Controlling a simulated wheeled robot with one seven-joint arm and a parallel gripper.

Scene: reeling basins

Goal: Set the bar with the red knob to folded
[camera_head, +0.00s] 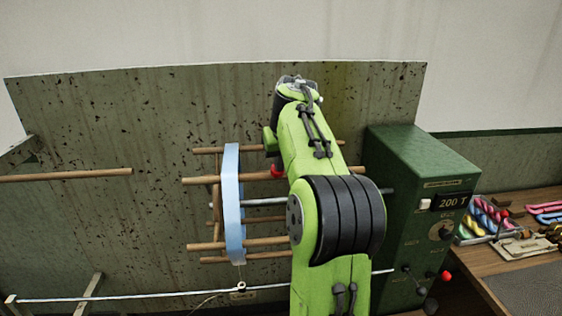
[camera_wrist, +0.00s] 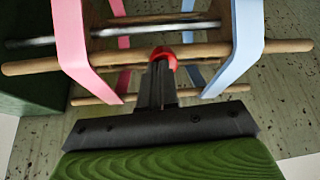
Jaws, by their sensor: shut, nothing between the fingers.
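A red knob (camera_head: 277,171) shows just left of my arm in the head view, beside a wooden bar (camera_head: 205,181) of the reel. In the wrist view, the red knob (camera_wrist: 163,56) is right at the tips of my gripper (camera_wrist: 157,72), in front of a long wooden bar (camera_wrist: 35,67). My gripper's dark fingers are together with nothing between them. I cannot tell whether they touch the knob. In the head view, my arm hides the gripper and part of the reel. How the knob joins its bar is hidden.
The reel has a light blue frame (camera_head: 234,200) and a pink frame (camera_wrist: 72,42). A green machine box (camera_head: 425,165) with a "200 T" display stands right of it. A wooden table (camera_head: 520,270) holds coloured skeins (camera_head: 485,213). A pale rod (camera_head: 130,298) runs low in front.

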